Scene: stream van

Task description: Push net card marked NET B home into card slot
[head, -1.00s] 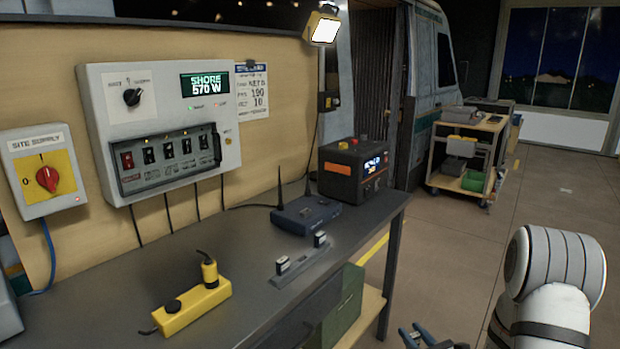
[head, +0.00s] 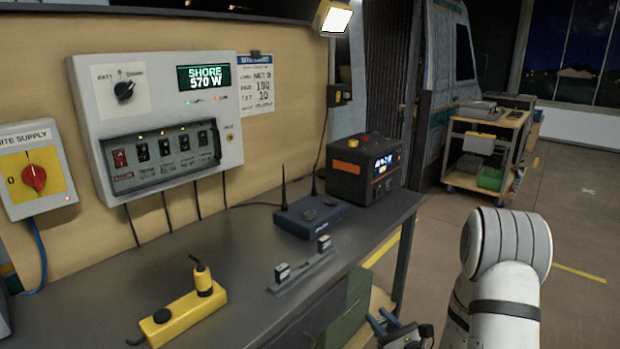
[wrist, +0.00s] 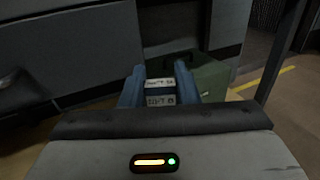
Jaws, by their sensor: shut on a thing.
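My gripper (wrist: 159,78) has blue fingers shut on a small card (wrist: 160,97) with white labels, whose print is too small to read surely. In the head view my gripper (head: 386,323) is low, in front of the bench's right end; the card there is mostly unclear. A blue box with two antennas (head: 312,216) sits on the bench, apart from my gripper. A grey holder (head: 304,270) with two small upright cards lies nearer the front edge.
The dark bench (head: 232,262) has a yellow socket block (head: 182,318) at front left and an orange-and-black power unit (head: 364,168) at back right. A wall panel (head: 155,120) hangs behind. A green case (wrist: 207,85) sits under the bench edge.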

